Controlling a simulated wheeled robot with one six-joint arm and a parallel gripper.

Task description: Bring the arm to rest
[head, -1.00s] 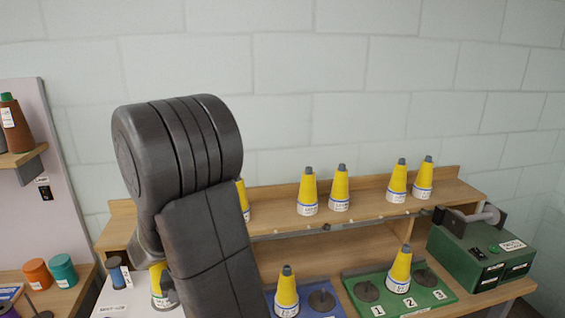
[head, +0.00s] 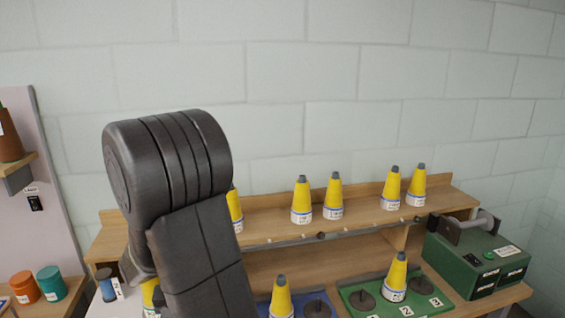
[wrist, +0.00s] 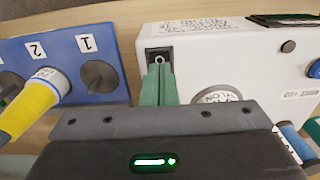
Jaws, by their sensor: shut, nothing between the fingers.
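My gripper (wrist: 160,72) shows in the wrist view as two green fingers pressed together, with nothing between them. Its tips are over the edge of a white box (wrist: 245,60), by a small dark square with a light ring in it. I cannot tell whether they touch. In the head view my dark arm stands bent at the left, and the gripper is hidden behind it. A blue board (wrist: 62,50) with numbered spindles lies left of the fingers in the wrist view, with a yellow cone (wrist: 32,105) on it.
Several yellow cones (head: 301,200) stand on a wooden shelf (head: 268,232). A green board (head: 428,303) carries one cone (head: 396,278). A green machine (head: 476,260) stands at the right. Orange (head: 24,287) and teal (head: 51,284) spools sit at the left. The wall above is clear.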

